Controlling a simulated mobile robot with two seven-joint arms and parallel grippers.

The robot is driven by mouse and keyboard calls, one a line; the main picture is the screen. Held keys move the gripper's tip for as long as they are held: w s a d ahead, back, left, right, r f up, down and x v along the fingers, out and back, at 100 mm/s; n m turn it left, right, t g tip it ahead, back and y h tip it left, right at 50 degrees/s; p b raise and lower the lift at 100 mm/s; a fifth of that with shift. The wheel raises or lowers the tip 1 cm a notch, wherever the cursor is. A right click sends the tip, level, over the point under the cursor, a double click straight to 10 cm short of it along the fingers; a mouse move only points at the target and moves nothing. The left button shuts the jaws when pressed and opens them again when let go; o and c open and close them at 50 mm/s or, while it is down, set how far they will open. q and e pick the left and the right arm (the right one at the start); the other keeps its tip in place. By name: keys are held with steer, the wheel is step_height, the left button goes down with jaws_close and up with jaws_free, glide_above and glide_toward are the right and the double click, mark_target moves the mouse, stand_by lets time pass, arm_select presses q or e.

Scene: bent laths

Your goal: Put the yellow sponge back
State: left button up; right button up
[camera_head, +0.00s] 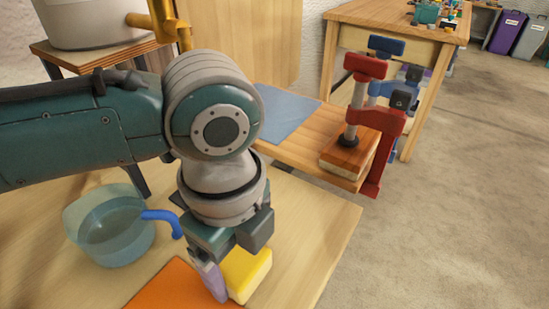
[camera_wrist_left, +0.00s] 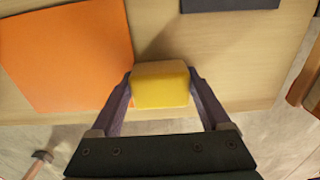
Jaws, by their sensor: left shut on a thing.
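The yellow sponge (camera_head: 248,273) is a small block between the purple fingers of my left gripper (camera_head: 231,279). In the wrist view the sponge (camera_wrist_left: 160,92) sits between both fingers of the left gripper (camera_wrist_left: 160,84), which are shut on its sides. It is over the light wooden table (camera_head: 306,225), just right of an orange mat (camera_head: 172,286). I cannot tell whether its underside touches the table. My left wrist and arm hide part of the table behind it. My right gripper is not in view.
A clear jug (camera_head: 110,228) with a blue handle stands left of the gripper. Beyond the table, a lower bench holds a blue-grey sheet (camera_head: 283,112) and a red clamp (camera_head: 378,125) on a wooden block (camera_head: 347,154). The tabletop right of the sponge is clear.

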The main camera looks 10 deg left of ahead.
mark_target(239, 257)
arm_select(q)
steer(key=o, duration=1)
step_height(239, 257, up, 13)
steer(key=p, duration=0.3)
steer(key=s+d+f+n+t+h, duration=0.25)
steer(key=s+d+n+h, duration=0.2)
steer(key=n, duration=0.35)
steer(key=s+a+f+n+y, duration=0.1)
steer(key=s+a+n, duration=0.1)
steer(key=a+n, duration=0.2)
steer(key=s+a+n+y, duration=0.2)
steer(key=s+a+n, duration=0.1)
steer(key=a+n, duration=0.1)
steer(key=s+a+f+n+t+y, duration=0.1)
steer(key=s+a+n, duration=0.2)
steer(key=a+n, duration=0.1)
steer(key=shift+a+f, duration=0.3)
steer(key=shift+a, duration=0.4)
